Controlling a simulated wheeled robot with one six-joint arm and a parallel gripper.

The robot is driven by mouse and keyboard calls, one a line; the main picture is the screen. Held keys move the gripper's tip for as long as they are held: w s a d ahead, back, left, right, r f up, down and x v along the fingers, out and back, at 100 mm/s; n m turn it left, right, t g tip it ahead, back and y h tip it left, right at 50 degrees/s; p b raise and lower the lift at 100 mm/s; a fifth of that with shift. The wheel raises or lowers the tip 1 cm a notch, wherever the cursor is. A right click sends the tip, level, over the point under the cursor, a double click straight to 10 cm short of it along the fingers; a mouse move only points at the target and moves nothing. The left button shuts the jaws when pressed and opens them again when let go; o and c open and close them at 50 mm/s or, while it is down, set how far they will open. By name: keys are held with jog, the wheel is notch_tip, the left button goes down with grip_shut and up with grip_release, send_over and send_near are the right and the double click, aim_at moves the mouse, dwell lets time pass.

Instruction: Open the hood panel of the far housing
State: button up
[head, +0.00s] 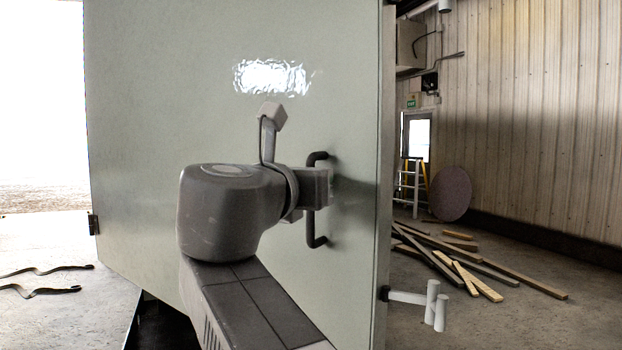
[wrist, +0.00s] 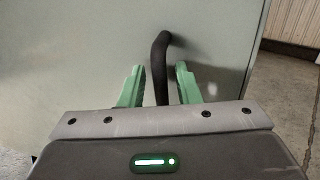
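The hood panel (head: 230,130) is a large pale grey-green sheet filling the left and middle of the head view. It also fills the upper left of the wrist view (wrist: 75,65). Its black bar handle (head: 317,241) stands upright near the right edge. My gripper (head: 322,188) is at the handle's middle; its fingertips are hard to make out in the head view. In the wrist view, the green fingers of my gripper (wrist: 158,72) are apart, one on each side of the handle (wrist: 160,65), with gaps showing. I cannot tell whether the panel is fully closed.
A dark hinge-like fitting (head: 93,224) is on the panel's left edge. A white bracket with upright pegs (head: 415,300) sticks out at the lower right edge. Planks (head: 470,265) lie on the floor to the right. A strap (head: 45,280) lies on the floor to the left.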

jog(key=v, duration=1.3)
jog(key=shift+s+b, duration=0.35)
jog(key=shift+b, duration=0.1)
dwell(0.5)
jog(key=shift+a, duration=0.1)
dwell(0.3)
jog(key=x, duration=0.7)
jog(key=shift+w+p, duration=0.25)
jog(key=shift+p, duration=0.05)
dwell(0.5)
jog(key=shift+s, duration=0.1)
dwell(0.4)
jog(key=shift+x, duration=3.6)
